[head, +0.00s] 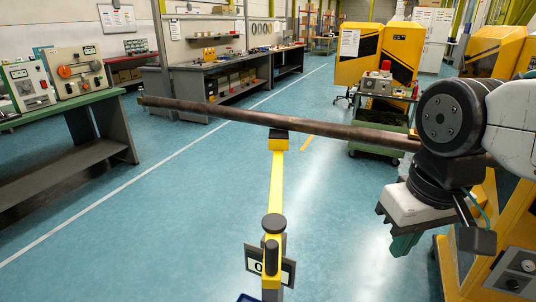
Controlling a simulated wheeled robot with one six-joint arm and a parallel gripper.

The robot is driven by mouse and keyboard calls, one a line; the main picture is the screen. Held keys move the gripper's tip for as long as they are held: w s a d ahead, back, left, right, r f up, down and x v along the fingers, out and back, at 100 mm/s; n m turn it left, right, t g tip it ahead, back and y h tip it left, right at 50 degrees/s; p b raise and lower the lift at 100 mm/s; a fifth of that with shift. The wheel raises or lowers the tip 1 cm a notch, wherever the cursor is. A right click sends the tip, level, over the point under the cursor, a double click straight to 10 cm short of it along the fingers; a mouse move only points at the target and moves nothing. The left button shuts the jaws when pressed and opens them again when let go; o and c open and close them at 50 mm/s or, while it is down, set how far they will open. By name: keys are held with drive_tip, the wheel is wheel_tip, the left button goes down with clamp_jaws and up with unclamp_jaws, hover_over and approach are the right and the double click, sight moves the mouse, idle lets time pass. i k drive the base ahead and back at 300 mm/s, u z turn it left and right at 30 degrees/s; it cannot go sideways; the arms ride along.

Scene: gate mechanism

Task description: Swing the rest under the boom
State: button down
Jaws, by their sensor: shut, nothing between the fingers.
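The boom (240,115) is a long brown-grey bar across the head view, its right part passing behind my arm. The rest appears to be the yellow bar (277,180) running away from a near post (272,250). Its far end has a yellow block with a black pad (278,134) directly below the boom in the picture. Whether pad and boom touch, I cannot tell. A dark round knob (273,223) tops the near end. My gripper (403,245) hangs at the right, shut and empty, pointing down, apart from the rest.
A sign plate (288,271) on the near post is partly hidden. A green-topped bench (62,108) with devices stands left. A green cart (378,140) is behind the boom, and a yellow cabinet (458,270) is at the right edge. The blue floor (190,245) beside the rest is open.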

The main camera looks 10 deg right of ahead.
sight(274, 223)
drive_tip(key=k, duration=0.45)
drive_tip(key=u, duration=0.8)
drive_tip(key=i, duration=0.8)
drive_tip(key=z, duration=0.95)
drive_tip(key=i, duration=0.5)
drive_tip(key=u, duration=0.05)
